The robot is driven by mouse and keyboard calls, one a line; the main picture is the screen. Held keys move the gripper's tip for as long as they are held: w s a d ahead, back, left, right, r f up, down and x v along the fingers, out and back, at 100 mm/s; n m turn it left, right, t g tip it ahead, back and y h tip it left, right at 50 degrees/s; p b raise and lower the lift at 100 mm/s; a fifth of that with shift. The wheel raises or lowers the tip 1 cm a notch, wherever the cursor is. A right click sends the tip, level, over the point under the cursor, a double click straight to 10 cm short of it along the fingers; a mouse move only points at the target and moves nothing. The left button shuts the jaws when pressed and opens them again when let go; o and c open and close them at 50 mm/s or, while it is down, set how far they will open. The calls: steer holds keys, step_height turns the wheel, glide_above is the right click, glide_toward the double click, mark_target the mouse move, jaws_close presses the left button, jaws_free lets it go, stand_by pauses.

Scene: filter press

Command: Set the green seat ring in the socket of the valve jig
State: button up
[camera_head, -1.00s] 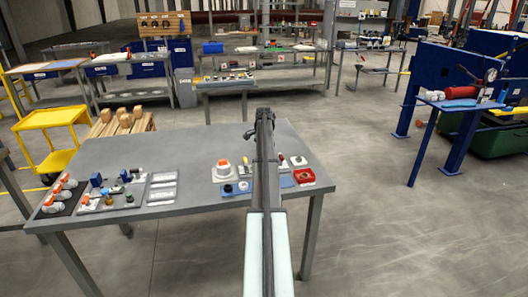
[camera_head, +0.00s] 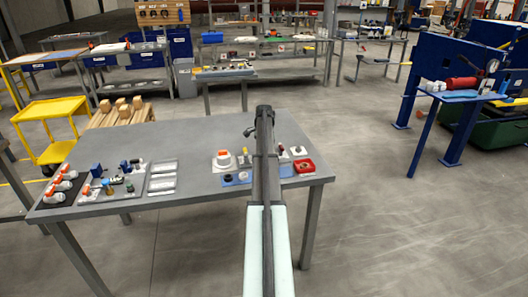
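My arm reaches forward over the grey table (camera_head: 205,140). My gripper (camera_head: 250,131) seems to be the small dark part at its far end. Its fingers are too small to tell open from shut, and I see nothing clearly held. Right of centre on the table is a white and orange part (camera_head: 223,160) on a pale base, which I cannot firmly identify as the valve jig. In front of it a blue mat (camera_head: 262,173) carries small dark rings (camera_head: 228,178). I cannot pick out the green seat ring or the socket at this size. My arm hides part of this group.
A red tray (camera_head: 303,167) stands at the table's right end. Grey trays (camera_head: 162,178) with small parts and several orange-topped parts (camera_head: 64,177) are at the left. A yellow cart (camera_head: 48,108) stands left, a blue press frame (camera_head: 440,68) right.

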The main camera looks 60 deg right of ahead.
steer(key=shift+f, duration=0.3)
stand_by(0.4)
steer(key=o, duration=1.1)
steer(key=shift+r, duration=0.15)
step_height(320, 180, up, 7)
stand_by(0.7)
steer(key=shift+r, duration=0.1)
stand_by(0.3)
